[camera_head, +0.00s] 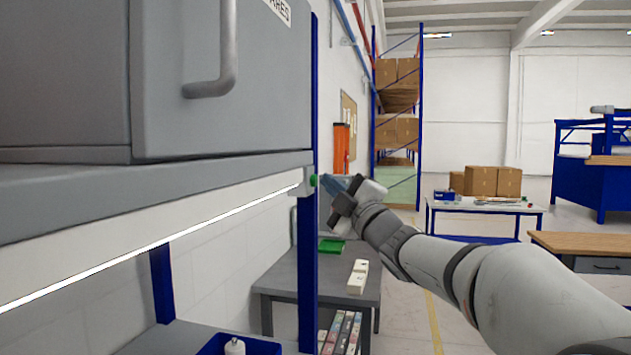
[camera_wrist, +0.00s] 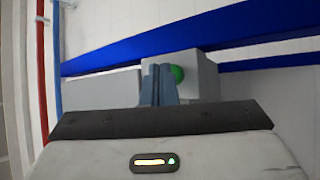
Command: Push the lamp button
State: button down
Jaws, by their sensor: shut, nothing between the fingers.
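The lamp (camera_head: 160,235) is a long white bar under the grey shelf, and its strip is lit. A green button (camera_head: 313,181) sits on a small grey box at the lamp's far right end. My gripper (camera_head: 326,183) is shut and empty, with its fingertips just right of the button. In the wrist view, the closed fingers (camera_wrist: 159,72) lie in front of the box and partly cover the green button (camera_wrist: 177,74). I cannot tell whether the fingertips touch the button.
A blue upright post (camera_head: 308,260) stands right behind the button box. A grey cabinet (camera_head: 180,80) with a handle sits on the shelf above. Below are a blue bin (camera_head: 262,346) and a grey table (camera_head: 275,283). Open floor lies further right.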

jog(key=shift+a, duration=0.1)
jog(key=shift+w+a+b, duration=0.1)
jog(key=shift+a+b, duration=0.25)
jog(key=shift+b, duration=0.1)
dwell(0.4)
jog(key=shift+d, duration=0.4)
jog(key=s+d, duration=0.1)
jog(key=d, duration=0.5)
jog(key=shift+s+b, duration=0.2)
jog(key=shift+b, duration=0.25)
